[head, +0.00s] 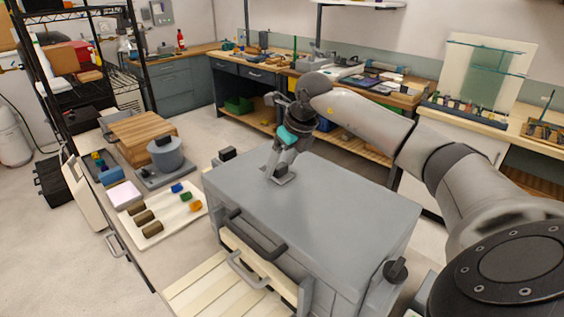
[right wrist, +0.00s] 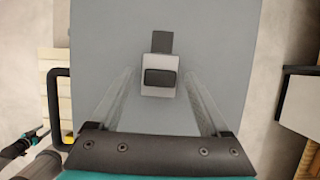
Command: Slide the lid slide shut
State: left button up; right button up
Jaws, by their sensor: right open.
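The lid slide is a light-grey plate with a dark knob, on the flat top of a grey box (head: 325,205). In the right wrist view, the plate (right wrist: 159,92) lies below a short dark slot (right wrist: 162,42), part of which shows uncovered beyond its far edge. The knob (right wrist: 160,78) is in the middle of the plate. My right gripper (head: 276,172) points down at the slide. In the right wrist view its fingers (right wrist: 160,80) are spread, one on each side of the knob, with gaps between. Whether the tips touch the lid is unclear. My left gripper is not identifiable.
Dark and pale handles (head: 258,250) stick out at the box's front. Left of the box, a white tray (head: 168,232) holds brown, blue, green and orange pieces. A grey device (head: 166,158) and a wooden board (head: 142,135) stand behind it. The rest of the lid is clear.

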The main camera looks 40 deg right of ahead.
jog(key=shift+c, duration=0.2)
grip_shut()
dwell(0.4)
dwell(0.8)
